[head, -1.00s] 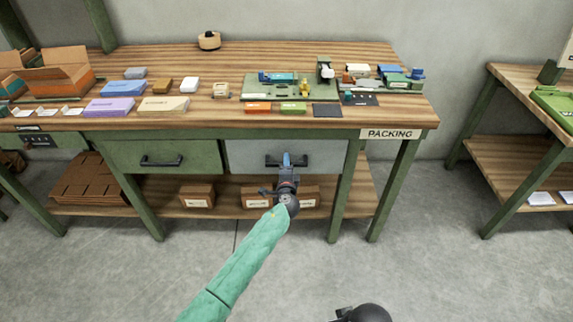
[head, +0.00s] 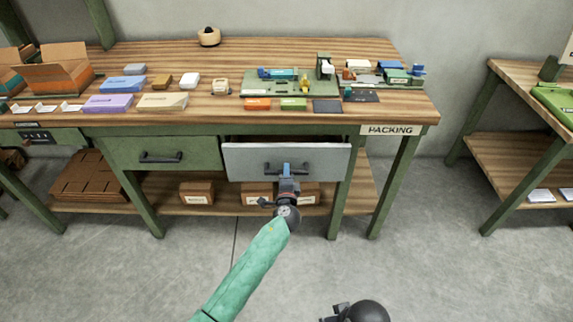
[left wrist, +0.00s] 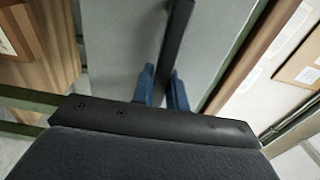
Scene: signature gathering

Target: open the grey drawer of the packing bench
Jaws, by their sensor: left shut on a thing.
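The grey drawer (head: 240,164) of the packing bench (head: 345,128) stands partly pulled out in the head view, with a dark gap above its front panel. Its black bar handle (head: 305,167) is on the middle of the panel. My left gripper (head: 287,168) is shut on the handle. In the left wrist view, the blue fingertips (left wrist: 160,88) lie on both sides of the black handle (left wrist: 176,35) in front of the grey panel (left wrist: 120,25). My right gripper (head: 338,312) shows only in part at the bottom edge, away from the bench.
A green drawer (head: 145,153) beside it on the left is shut. Small cartons (head: 197,193) stand on the lower shelf. Boxes, trays and a tape roll (head: 209,37) lie on the bench top. The floor (head: 420,260) in front is clear. Another bench (head: 520,150) stands at right.

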